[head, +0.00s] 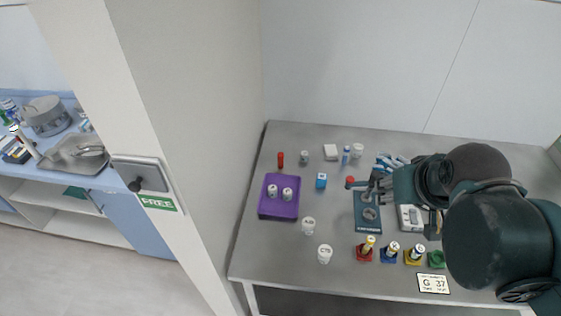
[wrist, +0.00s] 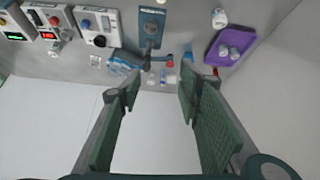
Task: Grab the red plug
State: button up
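In the head view my arm hangs over the right side of the table, partly hiding the fixture's surroundings.
The purple tray (head: 278,211) holds two white-capped vials. A blue cube (head: 321,181), white jars (head: 325,254) and coloured holders (head: 365,252) stand around. A white device (head: 410,218) lies beside the blue plate (head: 366,224). A wall column borders the table's left side.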

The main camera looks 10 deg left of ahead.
jog(key=w+a+r+n+g, duration=0.1)
jog(key=w+a+n, duration=0.2)
jog(key=w, duration=0.4)
jog(key=w+a+r+n+g, duration=0.1)
jog(key=w+a+n, duration=0.2)
jog(key=w, duration=0.3)
jog(key=n+g, duration=0.3)
jog(key=n, duration=0.6)
send_over(280, 154)
jog(key=s+d, duration=0.5)
jog(key=d, duration=0.4)
notch_tip(280, 154, down, 14)
jog(key=w+a+f+n, duration=0.1)
jog(key=a+f, duration=0.1)
jog(key=f, duration=0.2)
jog(key=w+a+f+n+g, duration=0.1)
jog(key=w+a+f, duration=0.1)
jog(key=a+f, duration=0.1)
jog(key=w+a+f+n, duration=0.2)
jog(key=a+f, duration=0.1)
jog(key=f, duration=0.2)
jog(key=shift+a, duration=0.2)
jog(key=shift+a+f+g, duration=0.3)
jog(key=shift+f, duration=0.2)
jog(key=shift+f, duration=0.1)
jog(key=shift+f, duration=1.2)
jog(key=shift+f, duration=0.1)
